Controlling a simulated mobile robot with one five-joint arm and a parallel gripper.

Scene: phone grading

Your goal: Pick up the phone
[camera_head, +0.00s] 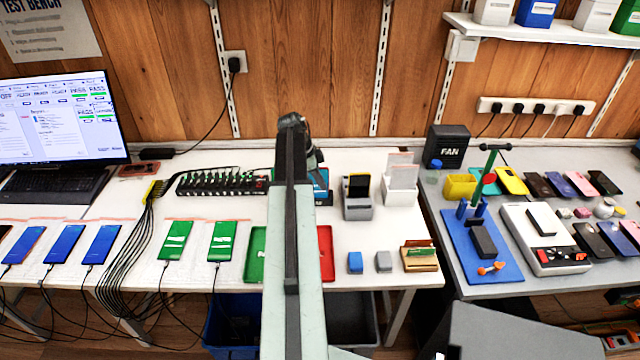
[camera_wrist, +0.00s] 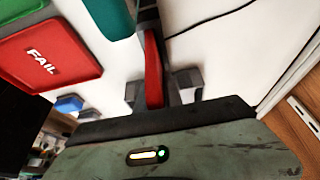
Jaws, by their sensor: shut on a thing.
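A narrow red and dark thing (camera_wrist: 153,70), seen edge-on, stands between the jaws of my gripper (camera_wrist: 160,88) in the wrist view. It looks like a phone, and my gripper is shut on it. In the head view my arm hides most of the gripper and the held phone, over the back of the white bench. Other phones lie in a row on the bench: several with blue screens (camera_head: 64,244) and two with green screens (camera_head: 175,240), (camera_head: 221,241).
A red FAIL tray (camera_wrist: 76,68) and a green tray (camera_head: 256,250) lie beside my arm. A grey holder (camera_head: 357,207) stands to its right. A black multi-port hub (camera_head: 215,186) and cables lie left. The right bench holds a blue mat (camera_head: 462,262) and more phones.

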